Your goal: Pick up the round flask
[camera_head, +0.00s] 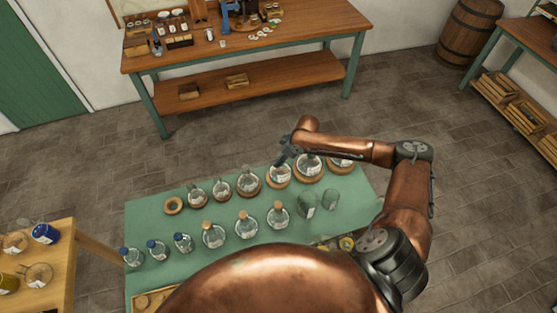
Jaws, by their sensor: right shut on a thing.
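Several clear round flasks stand on wooden rings in the back row of a green table (150,214). My right gripper (281,161) reaches in from the right, pointing down at the neck of one round flask (280,173) in that row. The gripper is shut on this flask's neck, and the flask shows at or just over its ring. Its exact height is too small to tell. A larger round flask (309,164) stands just right of it, and another flask (248,183) just left. My left gripper is not in view.
An empty wooden ring (174,205) lies at the row's left end. Corked bottles (245,223), blue-capped bottles (183,243) and glass beakers (307,205) stand in front. A side table (60,275) is at left, a workbench (300,38) behind.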

